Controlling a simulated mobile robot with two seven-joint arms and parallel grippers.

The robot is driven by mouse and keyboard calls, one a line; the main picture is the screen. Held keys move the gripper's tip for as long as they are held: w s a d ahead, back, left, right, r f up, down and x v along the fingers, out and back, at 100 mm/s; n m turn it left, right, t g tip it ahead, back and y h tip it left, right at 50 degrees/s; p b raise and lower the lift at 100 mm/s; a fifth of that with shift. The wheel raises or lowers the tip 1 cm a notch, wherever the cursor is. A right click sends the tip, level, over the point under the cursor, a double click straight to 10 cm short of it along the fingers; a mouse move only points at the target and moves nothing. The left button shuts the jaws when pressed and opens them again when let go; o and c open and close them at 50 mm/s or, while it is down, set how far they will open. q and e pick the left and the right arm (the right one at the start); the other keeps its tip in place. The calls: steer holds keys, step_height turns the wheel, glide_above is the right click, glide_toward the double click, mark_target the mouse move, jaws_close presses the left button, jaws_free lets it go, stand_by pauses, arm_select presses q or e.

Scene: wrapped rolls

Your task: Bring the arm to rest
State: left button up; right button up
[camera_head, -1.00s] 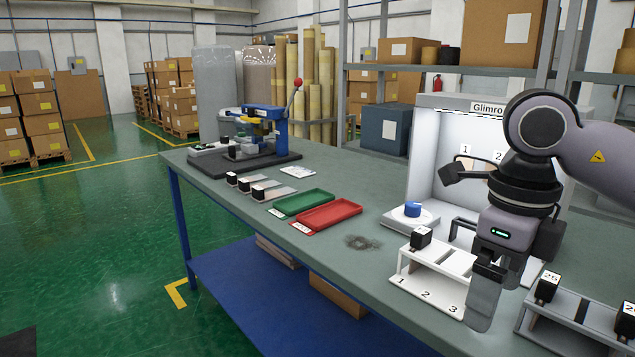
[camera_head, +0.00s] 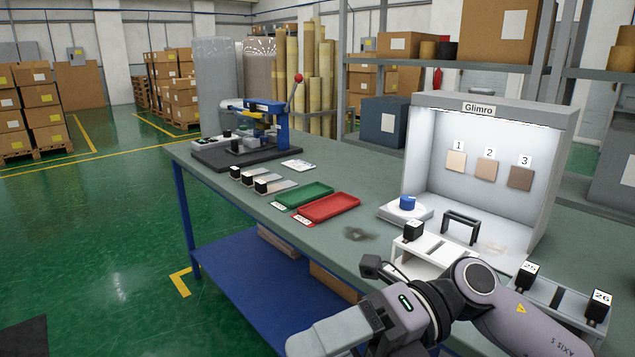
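My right arm comes in from the lower right, in front of the table's front edge. My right gripper (camera_head: 335,332) lies low at the bottom centre and points left. It is over the floor side of the table, apart from the things on the table top. Its long pale-grey end shows as one piece, so I cannot tell whether the fingers are open or shut. No separate object can be made out in it. Its lower side is cut off by the picture's edge. My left arm and gripper are not in view.
A white numbered rack (camera_head: 428,262) stands just behind my arm, partly hidden. A lit booth (camera_head: 490,108) is behind it. Red (camera_head: 330,208) and green (camera_head: 303,196) trays lie farther left. A grey rack (camera_head: 560,299) is at right. Open floor lies left.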

steer(key=w+r+m+t+y+p, duration=0.2)
steer(key=w+m+t+y, duration=0.3)
steer(key=m+t+y, duration=0.5)
steer(key=w+d+f+m+t+h+p, duration=0.15)
steer(key=d+f+m+t+h, duration=0.25)
steer(key=m+t+h, duration=0.45)
steer(key=w+d+f+m+t+h, duration=0.35)
steer(key=f+m+t, duration=0.2)
steer(key=m, duration=0.55)
steer(key=s+d+f+m+g+h+p, duration=0.1)
steer(key=s+d+f+m+h, duration=0.1)
steer(key=d+f+m+h, duration=0.3)
steer(key=s+d+f+m+h, duration=0.2)
steer(key=f+m+h, duration=0.1)
steer(key=f, duration=0.4)
steer(key=s+d+f+m+g+h+p, duration=0.1)
steer(key=s+d+f+m+g+h, duration=0.2)
steer(key=s+f, duration=0.8)
steer(key=d+m+g, duration=0.1)
steer(key=d+g, duration=0.1)
steer(key=shift+d+f+g, duration=0.35)
steer(key=shift+g, duration=0.05)
